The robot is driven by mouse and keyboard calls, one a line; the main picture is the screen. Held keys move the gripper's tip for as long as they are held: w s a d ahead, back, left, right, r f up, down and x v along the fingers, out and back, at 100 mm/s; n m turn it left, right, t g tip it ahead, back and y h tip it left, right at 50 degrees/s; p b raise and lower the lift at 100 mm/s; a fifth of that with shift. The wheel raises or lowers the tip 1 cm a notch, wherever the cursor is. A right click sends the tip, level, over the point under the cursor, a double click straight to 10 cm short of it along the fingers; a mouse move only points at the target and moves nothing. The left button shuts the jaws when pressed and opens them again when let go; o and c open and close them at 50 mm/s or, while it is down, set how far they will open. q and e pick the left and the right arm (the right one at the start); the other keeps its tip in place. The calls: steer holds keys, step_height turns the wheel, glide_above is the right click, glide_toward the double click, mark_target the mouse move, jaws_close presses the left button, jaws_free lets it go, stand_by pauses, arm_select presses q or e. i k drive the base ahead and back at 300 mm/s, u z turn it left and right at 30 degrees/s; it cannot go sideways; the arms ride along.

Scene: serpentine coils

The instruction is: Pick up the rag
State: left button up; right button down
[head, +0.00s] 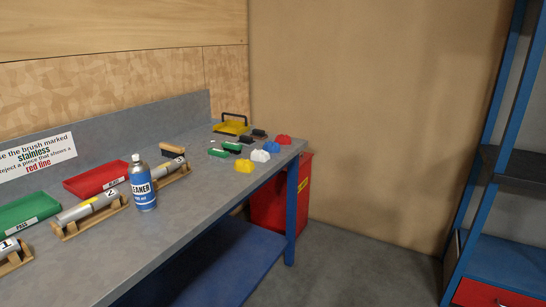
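The yellow one is nearest to me and the red one is by the bench's right edge. Nothing covers them. Neither of my grippers is in view.
A cleaner bottle (143,187) stands upright near the bench's front edge. Cylinders rest on wooden cradles beside a green tray (28,212) and a red tray (94,182). A red bin (271,208) and blue shelving (490,130) stand right.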

mark_target(271, 147)
steer(key=z, duration=0.85)
steer(key=i, duration=0.95)
steer(key=z, duration=0.5)
steer(key=i, duration=1.3)
steer(key=u, duration=0.65)
